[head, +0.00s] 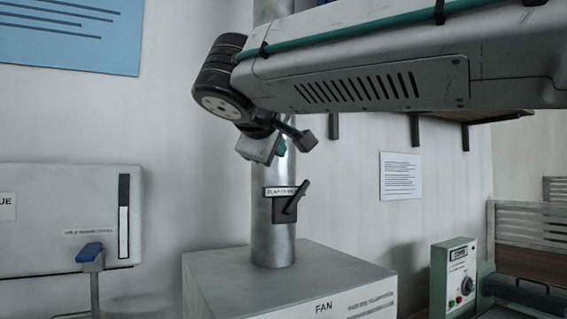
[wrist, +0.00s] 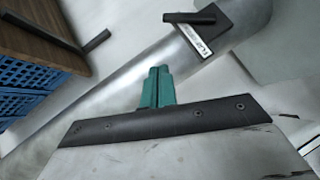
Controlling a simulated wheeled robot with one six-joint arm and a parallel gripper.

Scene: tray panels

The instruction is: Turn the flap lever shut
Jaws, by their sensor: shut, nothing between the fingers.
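The flap lever (head: 297,200) is a dark handle on a dark plate (head: 281,214), fixed to the front of an upright silver duct (head: 272,243). The handle slants up and to the right, neither upright nor level. In the wrist view the lever (wrist: 189,18) and its labelled plate (wrist: 222,28) are near the top, beyond my fingertips. My gripper (head: 281,148) is above the lever in the head view, near the duct and apart from the lever. In the wrist view its teal fingers (wrist: 157,72) are together and empty.
The duct rises from a grey box marked FAN (head: 323,307). A grey panel with a blue handle (head: 90,252) is at left. A green control box with a dial (head: 453,280) is at right. Blue crates (wrist: 30,90) show in the wrist view.

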